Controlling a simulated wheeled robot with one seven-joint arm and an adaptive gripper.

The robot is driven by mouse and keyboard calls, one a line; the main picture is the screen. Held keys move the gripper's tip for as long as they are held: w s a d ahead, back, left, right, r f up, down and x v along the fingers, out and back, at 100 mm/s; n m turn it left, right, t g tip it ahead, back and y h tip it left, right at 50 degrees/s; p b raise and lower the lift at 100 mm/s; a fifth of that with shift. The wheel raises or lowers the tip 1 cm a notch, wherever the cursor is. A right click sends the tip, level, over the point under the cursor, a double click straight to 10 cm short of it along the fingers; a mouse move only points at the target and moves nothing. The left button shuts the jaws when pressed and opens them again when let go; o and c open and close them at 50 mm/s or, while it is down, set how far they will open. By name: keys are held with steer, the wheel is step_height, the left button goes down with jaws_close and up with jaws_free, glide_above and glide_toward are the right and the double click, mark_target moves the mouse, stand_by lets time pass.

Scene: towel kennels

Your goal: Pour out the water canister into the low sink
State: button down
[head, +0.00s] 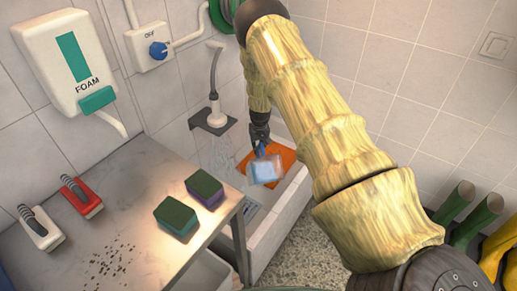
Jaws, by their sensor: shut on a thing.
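The water canister (266,170) is a small, pale see-through container with bluish content and a blue handle (262,150). My gripper (260,141) is shut on the canister at its handle and holds it over the low sink (262,248). The canister looks tilted. I cannot tell whether water is leaving it. The low sink is a white basin on the floor against the tiled wall, right of the metal table. The canister hides part of the basin, and my arm passes in front of its right side.
An orange flat thing (287,157) lies at the sink's far end. A sprayer (215,110) stands on a dark bracket behind. The metal table (140,200) holds sponges (176,216) and red and white brushes (82,197). Boots (485,214) stand at right.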

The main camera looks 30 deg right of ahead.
steer(key=shift+w+d+r+g+b, duration=0.25)
steer(key=shift+w+g+b, duration=0.05)
steer(key=shift+w+g, duration=0.35)
steer(key=shift+w+d+f+g+y+b, duration=0.15)
steer(key=shift+w+g+y+b, duration=0.25)
steer(key=shift+w+g+b, duration=0.45)
steer(key=shift+w+d+g+y+b, duration=0.35)
steer(key=shift+w+g+b, duration=0.5)
steer(key=shift+b, duration=1.5)
steer(key=shift+w+d+b, duration=0.15)
steer(key=shift+b, duration=0.25)
